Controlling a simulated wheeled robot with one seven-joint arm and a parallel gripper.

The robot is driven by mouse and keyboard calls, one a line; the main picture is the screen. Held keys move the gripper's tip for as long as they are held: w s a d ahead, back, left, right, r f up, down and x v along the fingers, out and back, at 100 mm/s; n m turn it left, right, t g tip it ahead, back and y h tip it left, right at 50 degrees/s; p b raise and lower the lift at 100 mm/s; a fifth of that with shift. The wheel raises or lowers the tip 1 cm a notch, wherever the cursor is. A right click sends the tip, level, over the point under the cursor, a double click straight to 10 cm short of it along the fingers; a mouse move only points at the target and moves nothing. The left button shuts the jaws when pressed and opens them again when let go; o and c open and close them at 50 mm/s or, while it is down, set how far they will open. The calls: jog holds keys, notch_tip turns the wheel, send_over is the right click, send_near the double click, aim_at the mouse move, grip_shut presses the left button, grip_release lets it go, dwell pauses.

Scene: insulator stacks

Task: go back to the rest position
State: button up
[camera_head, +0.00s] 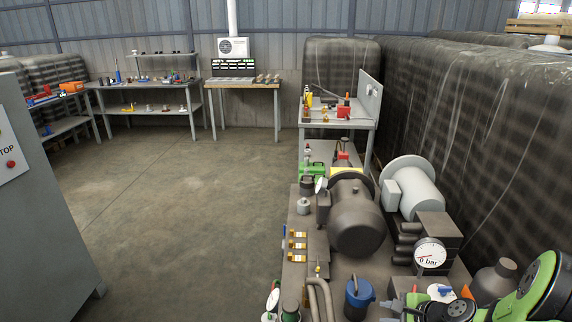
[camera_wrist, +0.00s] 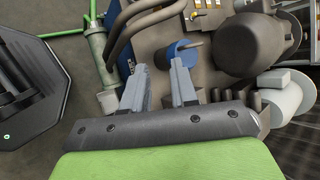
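My gripper (camera_wrist: 158,78) shows in the wrist view with its two grey fingers apart and nothing between them. Beyond the fingertips is a blue cylinder (camera_wrist: 178,53) on the grey bench, lower than the gripper. In the head view my gripper (camera_head: 391,309) is at the bottom right, its grey fingers pointing left, and my green arm comes in from the right edge. The blue cylinder (camera_head: 358,300) stands just left of the fingers in that view.
A pressure gauge (camera_head: 430,253), a large brown motor (camera_head: 357,222) and a white motor (camera_head: 413,192) crowd the bench around the arm. Bent pipes (camera_head: 322,300) stand at the bench's front. Wrapped stacks (camera_head: 480,130) line the right. Open floor (camera_head: 190,190) lies left; a grey cabinet (camera_head: 40,220) stands far left.

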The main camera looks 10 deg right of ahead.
jog(key=s+a+r+n+g+h+p, duration=0.1)
jog(key=s+a+r+n+g+p, duration=0.15)
jog(key=a+r+n, duration=0.45)
jog(key=s+a+r+n+g+h+p, duration=0.1)
jog(key=s+a+r+n, duration=0.4)
jog(key=r, duration=0.5)
jog(key=s+a+r+n+p, duration=0.1)
jog(key=s+a+r+n, duration=0.1)
jog(key=s+r+n, duration=0.2)
jog(key=s+a+r+n+h+p, duration=0.1)
jog(key=s+a+r+n, duration=0.2)
jog(key=s, duration=0.5)
jog(key=shift+s+r+n+t+h, duration=0.3)
jog(key=shift+r+n+t, duration=0.15)
jog(key=shift+r, duration=0.2)
